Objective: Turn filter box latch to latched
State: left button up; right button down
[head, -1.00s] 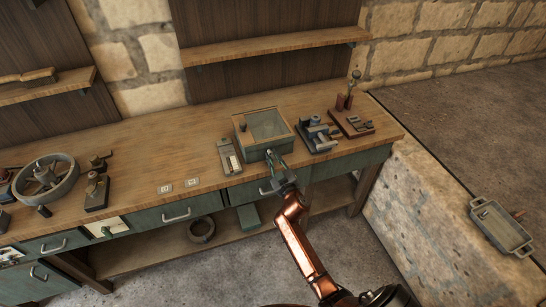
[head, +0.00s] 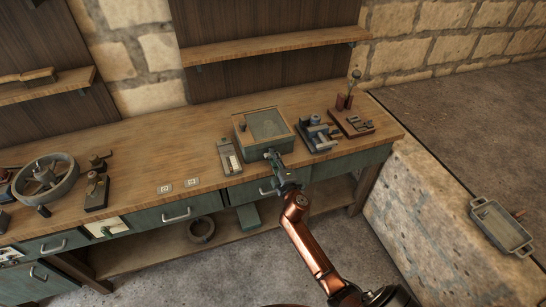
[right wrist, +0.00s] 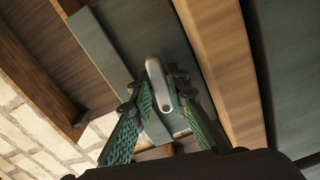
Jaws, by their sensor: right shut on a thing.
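My right gripper (head: 271,155) is at the front face of the box. In the right wrist view the latch (right wrist: 158,86), a small pale grey lever with rounded ends, stands between the two green fingers of the right gripper (right wrist: 165,105). The fingers are shut on the latch. The box's front face (right wrist: 140,40) shows behind it. The left gripper is not in view.
A small metal gauge-like block (head: 229,156) lies just left of the box. A dark vise-like fixture (head: 318,134) and a red-based stand (head: 351,121) are at its right. A handwheel (head: 46,180) stands far left. Drawers (head: 180,211) run under the bench edge (head: 215,187).

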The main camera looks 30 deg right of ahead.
jog(key=shift+f+n, duration=0.1)
jog(key=shift+n, duration=1)
jog(key=c, duration=1.9)
grip_release()
jog(key=shift+c, duration=0.2)
jog(key=v, duration=1.2)
